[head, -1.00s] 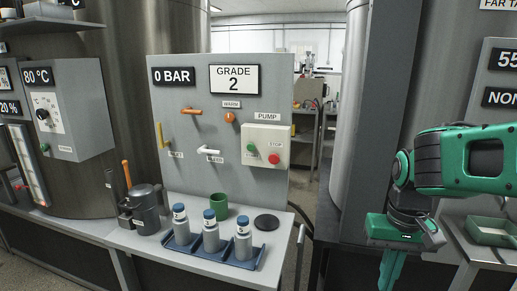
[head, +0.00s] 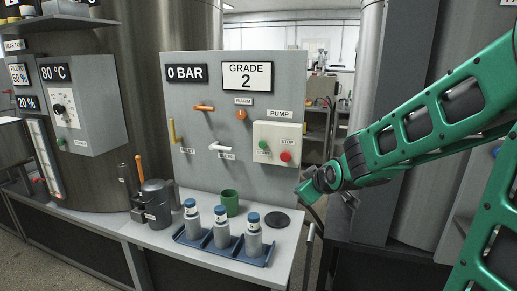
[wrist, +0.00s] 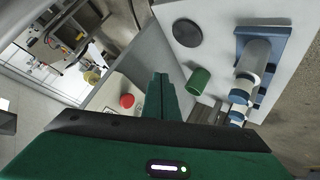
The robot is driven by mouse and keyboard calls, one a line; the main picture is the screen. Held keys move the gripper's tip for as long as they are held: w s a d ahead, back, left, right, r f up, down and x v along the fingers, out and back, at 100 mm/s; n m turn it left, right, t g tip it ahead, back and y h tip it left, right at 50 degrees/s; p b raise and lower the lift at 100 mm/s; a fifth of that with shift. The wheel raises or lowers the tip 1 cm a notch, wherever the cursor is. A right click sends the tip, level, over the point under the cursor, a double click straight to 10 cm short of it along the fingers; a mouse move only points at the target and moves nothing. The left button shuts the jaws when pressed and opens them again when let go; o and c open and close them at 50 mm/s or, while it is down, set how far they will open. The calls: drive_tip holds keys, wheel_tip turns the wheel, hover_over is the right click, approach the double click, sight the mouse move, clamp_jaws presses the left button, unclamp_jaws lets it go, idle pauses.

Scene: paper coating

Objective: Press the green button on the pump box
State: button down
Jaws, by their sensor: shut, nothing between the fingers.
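The pump box (head: 277,134) is a pale box on the right of the grey panel in the head view. Its green button (head: 262,145) is on the left and its red stop button (head: 285,156) on the right. My gripper (head: 305,189) is below and right of the box in the head view, apart from it. In the wrist view my gripper (wrist: 160,78) has its fingers together and empty. The red stop button (wrist: 127,101) shows just left of the fingers there; I cannot make out the green button in that view.
Labelled bottles (head: 221,234) stand in a blue rack (head: 198,242) on the shelf below the panel. A green cup (head: 230,202) and a dark disc (head: 279,220) are beside them. A white handle (head: 221,147) and an orange handle (head: 204,108) project from the panel.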

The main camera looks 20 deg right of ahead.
sight(258, 145)
drive_tip(key=w+a+r+n+t+y, duration=0.3)
drive_tip(key=w+a+r+n+t, duration=0.3)
drive_tip(key=w+a, duration=0.4)
drive_tip(key=a+r, duration=0.1)
drive_tip(key=a, duration=0.2)
drive_tip(key=shift+y, duration=0.4)
drive_tip(key=w+d, duration=0.5)
drive_tip(key=w, duration=0.2)
drive_tip(key=shift+w+d, duration=0.65)
drive_tip(key=shift+w, duration=0.05)
idle(2.5)
drive_tip(key=shift+s, duration=0.1)
drive_tip(key=shift+s+a, duration=0.55)
drive_tip(key=shift+s, duration=0.1)
